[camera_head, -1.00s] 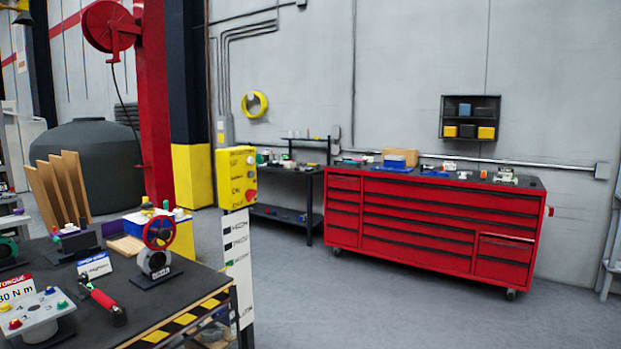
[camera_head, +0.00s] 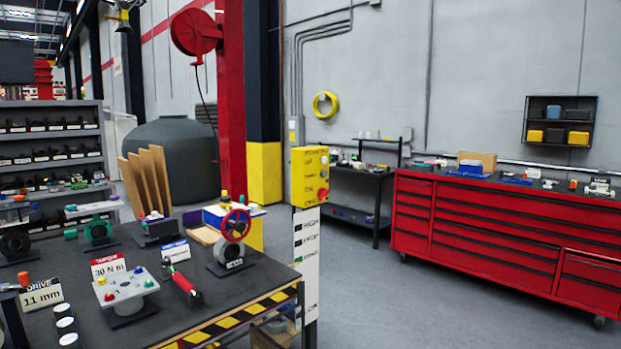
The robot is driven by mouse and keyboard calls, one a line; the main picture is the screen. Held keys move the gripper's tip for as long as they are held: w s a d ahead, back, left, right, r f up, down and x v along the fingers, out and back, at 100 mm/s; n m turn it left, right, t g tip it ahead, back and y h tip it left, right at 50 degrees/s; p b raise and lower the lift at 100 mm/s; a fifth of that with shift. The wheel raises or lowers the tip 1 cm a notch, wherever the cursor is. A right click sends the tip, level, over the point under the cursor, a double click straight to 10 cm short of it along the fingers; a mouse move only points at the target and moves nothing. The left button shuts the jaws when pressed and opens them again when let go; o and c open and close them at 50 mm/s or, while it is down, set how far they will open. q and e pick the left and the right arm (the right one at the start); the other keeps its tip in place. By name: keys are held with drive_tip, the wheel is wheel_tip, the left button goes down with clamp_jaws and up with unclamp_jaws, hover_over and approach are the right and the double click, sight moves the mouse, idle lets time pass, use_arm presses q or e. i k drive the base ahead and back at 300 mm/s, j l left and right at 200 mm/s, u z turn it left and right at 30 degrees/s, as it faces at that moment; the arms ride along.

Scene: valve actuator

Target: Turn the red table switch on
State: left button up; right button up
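No gripper of mine shows in the head view. A dark work table (camera_head: 252,278) with a yellow-black striped front edge stands at the lower left. On it is a white plate device (camera_head: 128,284) with small coloured knobs, a red one among them. A red handwheel (camera_head: 236,225) stands upright on a grey valve body near the table's right corner. A red-handled tool (camera_head: 182,284) lies between them. I cannot tell which red part is the table switch, or its state.
A yellow control box (camera_head: 310,176) with buttons stands on a white post beside the table's right corner. A red tool cabinet (camera_head: 500,235) is along the back wall. Shelves (camera_head: 50,150) stand at the far left. The grey floor (camera_head: 390,305) between table and cabinet is clear.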

sight(322, 193)
drive_tip(key=i+l, duration=0.2)
drive_tip(key=i, duration=0.25)
drive_tip(key=i+l+u, duration=0.1)
drive_tip(key=i+l, duration=0.15)
drive_tip(key=i, duration=0.15)
drive_tip(key=i+l, duration=0.25)
drive_tip(key=i, duration=0.15)
